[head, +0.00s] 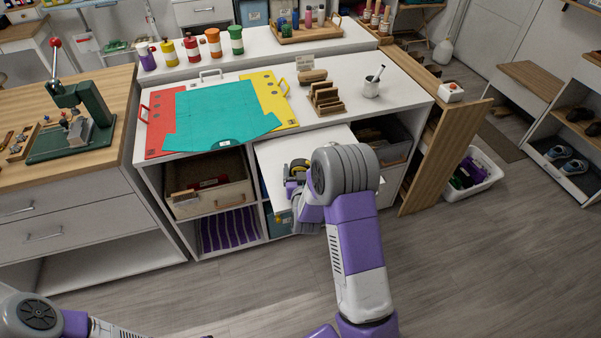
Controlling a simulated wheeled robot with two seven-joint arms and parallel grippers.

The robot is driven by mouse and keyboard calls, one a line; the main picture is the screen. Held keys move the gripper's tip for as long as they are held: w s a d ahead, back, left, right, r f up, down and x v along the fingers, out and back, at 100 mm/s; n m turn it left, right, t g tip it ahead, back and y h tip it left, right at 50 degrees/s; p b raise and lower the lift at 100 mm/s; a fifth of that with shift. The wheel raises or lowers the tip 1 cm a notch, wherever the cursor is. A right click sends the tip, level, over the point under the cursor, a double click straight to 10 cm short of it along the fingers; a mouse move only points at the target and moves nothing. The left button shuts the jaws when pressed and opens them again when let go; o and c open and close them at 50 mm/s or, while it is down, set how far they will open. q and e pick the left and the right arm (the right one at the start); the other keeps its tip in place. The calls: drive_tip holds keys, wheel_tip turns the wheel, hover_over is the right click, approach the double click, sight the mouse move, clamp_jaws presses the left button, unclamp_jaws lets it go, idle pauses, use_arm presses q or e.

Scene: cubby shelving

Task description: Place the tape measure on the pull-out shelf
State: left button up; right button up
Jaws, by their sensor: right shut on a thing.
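The white pull-out shelf (325,137) sticks out from under the worktop of the cubby unit. My right arm reaches over it from the front, and its thick grey wrist covers much of the shelf. My right gripper (293,187) is over the shelf's left part, partly hidden by the wrist. It is shut on the tape measure (299,168), a small yellow and dark thing that shows at the gripper's far side. I cannot tell whether the tape measure touches the shelf. My left arm shows at the bottom left; its gripper is out of the picture.
The worktop (340,110) above holds red, teal and yellow mats, a wooden rack (325,98) and a white cup (371,88). A beige bin (209,186) sits in the left cubby. A brown plank panel (440,150) stands at the right. The floor in front is clear.

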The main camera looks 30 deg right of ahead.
drive_tip(key=shift+f, duration=0.1)
drive_tip(key=shift+f, duration=0.15)
drive_tip(key=o, duration=1.1)
drive_tip(key=shift+s, duration=0.1)
drive_tip(key=shift+r, duration=0.2)
drive_tip(key=p+v, duration=0.2)
drive_tip(key=v, duration=1)
drive_tip(key=shift+a+f, duration=0.1)
